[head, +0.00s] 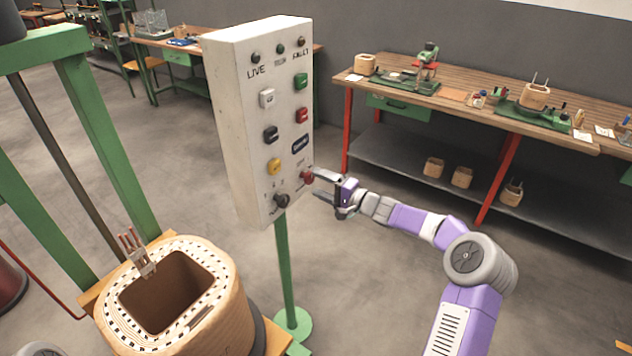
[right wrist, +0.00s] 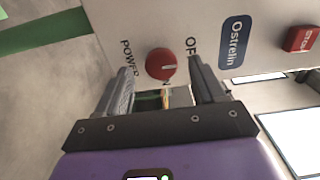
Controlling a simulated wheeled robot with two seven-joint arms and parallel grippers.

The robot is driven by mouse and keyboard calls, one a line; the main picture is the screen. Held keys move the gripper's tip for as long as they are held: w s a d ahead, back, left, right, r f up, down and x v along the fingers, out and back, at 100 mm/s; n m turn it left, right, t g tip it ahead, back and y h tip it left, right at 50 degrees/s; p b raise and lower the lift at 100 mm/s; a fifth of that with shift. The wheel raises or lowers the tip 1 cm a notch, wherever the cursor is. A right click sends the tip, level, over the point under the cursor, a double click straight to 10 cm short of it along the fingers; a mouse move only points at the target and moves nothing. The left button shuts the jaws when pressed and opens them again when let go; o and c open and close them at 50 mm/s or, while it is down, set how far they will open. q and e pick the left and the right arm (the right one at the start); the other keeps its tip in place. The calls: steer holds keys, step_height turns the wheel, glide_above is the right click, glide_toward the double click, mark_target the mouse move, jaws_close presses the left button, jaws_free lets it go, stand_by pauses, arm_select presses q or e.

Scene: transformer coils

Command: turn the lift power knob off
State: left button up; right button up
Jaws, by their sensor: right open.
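The red power knob (head: 307,177) sits low on the right of the white control panel (head: 232,120). My left gripper is not in view.
A black knob (head: 281,200) sits below left of the red one, with several coloured buttons above. The panel stands on a green post (head: 284,262). A large wooden coil (head: 190,325) stands at lower left. A workbench (head: 470,98) stands behind; open floor lies between.

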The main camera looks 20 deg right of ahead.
steer(key=v, duration=0.5)
steer(key=shift+s+d+p, duration=0.1)
steer(key=shift+s+p, duration=0.15)
steer(key=shift+p, duration=0.15)
